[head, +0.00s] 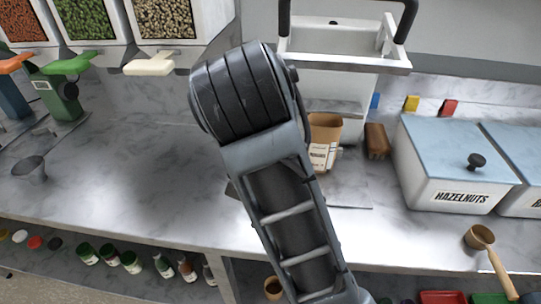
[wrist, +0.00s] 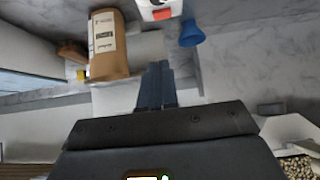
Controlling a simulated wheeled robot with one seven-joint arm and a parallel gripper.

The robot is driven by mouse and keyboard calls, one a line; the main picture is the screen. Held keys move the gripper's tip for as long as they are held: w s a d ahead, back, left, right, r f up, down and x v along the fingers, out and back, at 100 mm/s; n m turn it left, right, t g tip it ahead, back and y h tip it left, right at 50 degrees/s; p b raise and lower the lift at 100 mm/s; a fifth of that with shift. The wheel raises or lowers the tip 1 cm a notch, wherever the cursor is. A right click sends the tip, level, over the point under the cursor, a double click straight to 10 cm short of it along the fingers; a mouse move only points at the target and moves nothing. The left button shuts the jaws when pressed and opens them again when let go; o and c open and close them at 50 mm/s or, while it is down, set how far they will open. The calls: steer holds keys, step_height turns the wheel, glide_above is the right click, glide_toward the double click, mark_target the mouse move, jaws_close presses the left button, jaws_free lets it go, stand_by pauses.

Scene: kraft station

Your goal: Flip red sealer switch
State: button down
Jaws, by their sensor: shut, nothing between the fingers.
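A white device (wrist: 160,4) with a red part, which looks like the red switch (wrist: 162,14), shows at the top edge of the wrist view, partly cut off. My gripper (wrist: 158,68) is shut and empty, its fingertips pointing up toward the red part with a visible gap between them in the picture. In the head view a white machine with black handles (head: 340,75), which looks like the sealer, stands behind the counter's middle. My arm hides part of it there, and its red switch and my gripper are hidden.
A kraft bag (head: 324,135) with a label stands in front of the machine; it also shows in the wrist view (wrist: 108,58). A brown block (head: 376,140) and a hazelnuts bin (head: 450,170) are to its right. A blue funnel-like object (wrist: 191,34) is near the red part.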

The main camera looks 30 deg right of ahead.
stand_by(0.3)
steer(key=x, duration=0.9)
steer(key=shift+w+d+p, duration=0.1)
steer(key=shift+d+p, duration=0.05)
steer(key=shift+p, duration=0.25)
step_height(320, 180, down, 3)
steer(key=shift+w+d+f, duration=0.1)
steer(key=shift+w+f, duration=0.1)
steer(key=shift+f, duration=0.6)
